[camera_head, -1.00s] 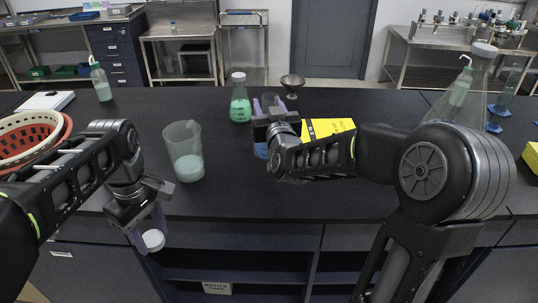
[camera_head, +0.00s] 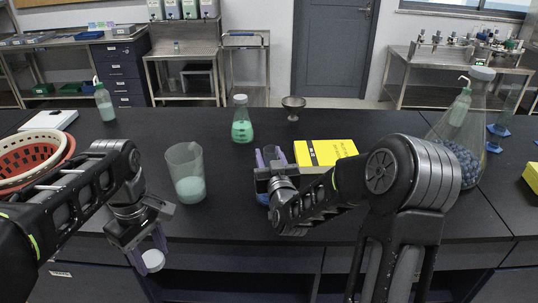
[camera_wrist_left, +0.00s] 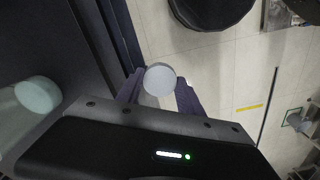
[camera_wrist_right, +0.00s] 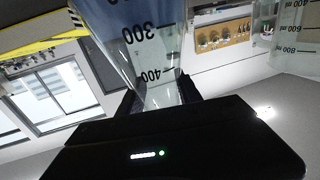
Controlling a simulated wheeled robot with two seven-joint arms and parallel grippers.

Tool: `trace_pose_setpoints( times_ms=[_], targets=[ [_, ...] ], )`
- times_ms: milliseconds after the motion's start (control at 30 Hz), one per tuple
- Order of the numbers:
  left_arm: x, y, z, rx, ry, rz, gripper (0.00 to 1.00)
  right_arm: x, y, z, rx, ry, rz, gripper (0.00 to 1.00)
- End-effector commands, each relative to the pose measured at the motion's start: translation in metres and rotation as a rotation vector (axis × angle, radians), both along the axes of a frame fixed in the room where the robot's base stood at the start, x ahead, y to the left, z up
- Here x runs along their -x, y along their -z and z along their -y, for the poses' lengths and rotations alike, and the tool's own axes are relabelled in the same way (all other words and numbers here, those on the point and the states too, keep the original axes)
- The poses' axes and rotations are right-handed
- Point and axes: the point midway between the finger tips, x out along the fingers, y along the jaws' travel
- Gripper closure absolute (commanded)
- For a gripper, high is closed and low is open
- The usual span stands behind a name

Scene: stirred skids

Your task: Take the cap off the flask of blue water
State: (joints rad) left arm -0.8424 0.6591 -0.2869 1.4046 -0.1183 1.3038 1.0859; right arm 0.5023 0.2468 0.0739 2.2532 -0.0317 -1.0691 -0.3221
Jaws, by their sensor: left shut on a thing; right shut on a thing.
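A white round cap (camera_head: 153,261) is between the fingers of my left gripper (camera_head: 148,250), low in front of the table's front edge. In the left wrist view the cap (camera_wrist_left: 160,79) sits between the purple fingertips. My right gripper (camera_head: 268,156) is shut on a clear graduated flask, over the table's middle. The right wrist view shows the flask's glass (camera_wrist_right: 150,50) with 300 and 400 marks, and blue water (camera_wrist_right: 108,18) farther from the gripper. In the head view my right gripper and arm hide most of the flask. I cannot see its mouth clearly.
A beaker of pale green liquid (camera_head: 185,173) stands between my grippers. A yellow box (camera_head: 325,151) lies beside my right arm. A large flask (camera_head: 455,150) stands at right, baskets (camera_head: 40,150) at left.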

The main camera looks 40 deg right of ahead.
Motion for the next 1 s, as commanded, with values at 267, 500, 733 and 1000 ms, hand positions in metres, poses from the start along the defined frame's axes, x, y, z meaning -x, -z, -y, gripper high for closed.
trace_pose_setpoints(
  times_ms=[267, 500, 733, 1000],
  targets=[
    [0.0000, 0.0005, 0.0000, 0.000, 0.000, 0.000, 1.00, -0.0004, -0.0012, 0.0001, 0.002, 0.000, 0.005, 1.00],
    [0.0000, 0.0029, 0.0000, 0.000, 0.000, 0.000, 1.00, -0.0001, 0.0019, 0.0000, 0.000, 0.000, 0.001, 0.49],
    [0.0000, 0.0028, 0.0000, 0.000, 0.000, 0.000, 1.00, -0.0001, 0.0019, 0.0000, 0.000, 0.000, 0.001, 0.36],
    [0.0000, -0.0008, 0.0000, 0.000, 0.000, 0.000, 1.00, -0.0001, -0.0009, 0.0000, 0.000, 0.000, 0.001, 0.36]
  ],
)
